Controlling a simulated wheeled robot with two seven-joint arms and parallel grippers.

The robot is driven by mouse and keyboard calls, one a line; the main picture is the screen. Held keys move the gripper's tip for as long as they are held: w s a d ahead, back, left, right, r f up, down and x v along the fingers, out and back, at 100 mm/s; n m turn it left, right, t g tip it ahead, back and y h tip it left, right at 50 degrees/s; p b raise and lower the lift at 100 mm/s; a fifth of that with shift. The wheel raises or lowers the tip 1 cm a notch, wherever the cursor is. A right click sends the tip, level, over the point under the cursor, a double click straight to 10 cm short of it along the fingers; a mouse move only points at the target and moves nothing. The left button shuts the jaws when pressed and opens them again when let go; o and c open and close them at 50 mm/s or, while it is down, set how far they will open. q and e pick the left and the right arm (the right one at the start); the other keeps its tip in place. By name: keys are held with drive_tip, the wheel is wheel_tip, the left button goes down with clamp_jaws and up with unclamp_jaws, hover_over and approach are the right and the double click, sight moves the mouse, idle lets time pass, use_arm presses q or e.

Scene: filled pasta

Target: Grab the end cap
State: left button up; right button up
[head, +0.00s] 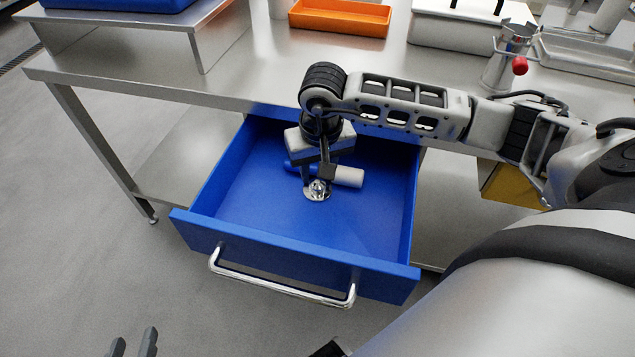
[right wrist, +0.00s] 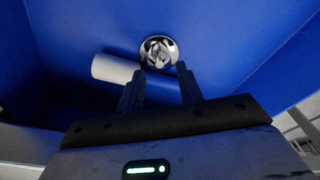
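The end cap (head: 317,193) is a small shiny round metal piece with a flanged base, lying on the drawer floor. It also shows in the right wrist view (right wrist: 158,50), just beyond my fingertips. My right gripper (head: 316,180) reaches down into the open blue drawer (head: 290,256) above the cap. Its fingers (right wrist: 160,78) are apart with nothing between them, and the cap lies ahead of the gap. My left gripper (head: 133,345) shows only as two separated fingertips at the bottom left, away from the drawer.
A white and blue cylinder (head: 348,177) lies in the drawer behind the cap, close to my right fingers; its white end also shows in the right wrist view (right wrist: 115,69). The drawer walls surround the gripper. An orange tray (head: 340,30) stands on the steel table (head: 250,82) above.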

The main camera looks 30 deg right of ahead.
sight(318, 182)
wheel_tip(318, 182, down, 4)
drive_tip(key=shift+w+r, duration=0.1)
drive_tip(key=shift+r, duration=0.15)
drive_tip(key=c, duration=0.7)
drive_tip(key=shift+o, duration=0.2)
